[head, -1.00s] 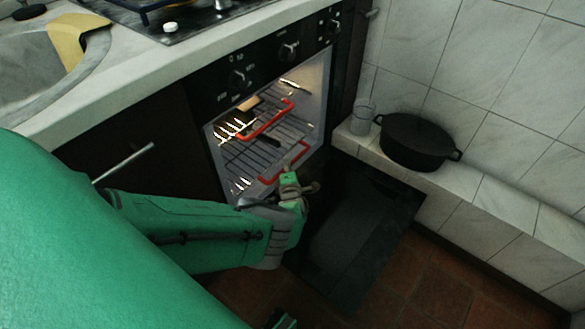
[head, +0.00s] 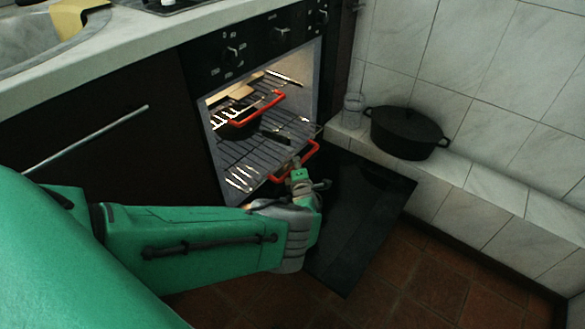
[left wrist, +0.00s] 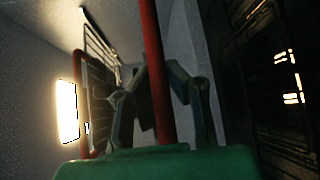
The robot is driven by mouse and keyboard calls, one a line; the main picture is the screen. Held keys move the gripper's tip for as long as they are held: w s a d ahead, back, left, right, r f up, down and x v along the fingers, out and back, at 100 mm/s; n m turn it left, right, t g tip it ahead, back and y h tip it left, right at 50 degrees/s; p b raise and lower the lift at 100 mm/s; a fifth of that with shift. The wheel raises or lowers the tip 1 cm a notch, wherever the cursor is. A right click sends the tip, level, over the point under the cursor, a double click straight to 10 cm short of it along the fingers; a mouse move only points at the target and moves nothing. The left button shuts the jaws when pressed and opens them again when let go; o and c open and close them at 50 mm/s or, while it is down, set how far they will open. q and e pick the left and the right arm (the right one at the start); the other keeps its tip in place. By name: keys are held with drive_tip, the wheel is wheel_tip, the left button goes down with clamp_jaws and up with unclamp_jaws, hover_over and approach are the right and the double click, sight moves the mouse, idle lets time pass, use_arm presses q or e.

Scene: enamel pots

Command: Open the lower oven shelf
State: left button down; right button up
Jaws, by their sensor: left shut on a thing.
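The oven (head: 262,115) stands open and lit inside, with wire shelves. The lower oven shelf (head: 245,160) has a red bar handle (head: 311,151) along its front. My left gripper (head: 297,166) is at this handle, in front of the oven opening. In the left wrist view, the red bar (left wrist: 153,60) runs between the two fingers of my left gripper (left wrist: 152,82), which is shut on it. A second red handle (head: 263,108) belongs to the upper shelf, further inside. My right gripper is not in view.
The dark oven door (head: 365,205) is folded down below the opening, under my left gripper. A black pot (head: 408,133) and a glass (head: 352,110) stand on the tiled ledge to the right. A cabinet with a bar handle (head: 90,137) is to the left.

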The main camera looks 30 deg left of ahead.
use_arm(q)
drive_tip(key=shift+s+a+f, duration=0.1)
drive_tip(key=shift+a, duration=0.05)
drive_tip(key=c, duration=1.5)
unclamp_jaws()
drive_tip(key=shift+c, duration=0.2)
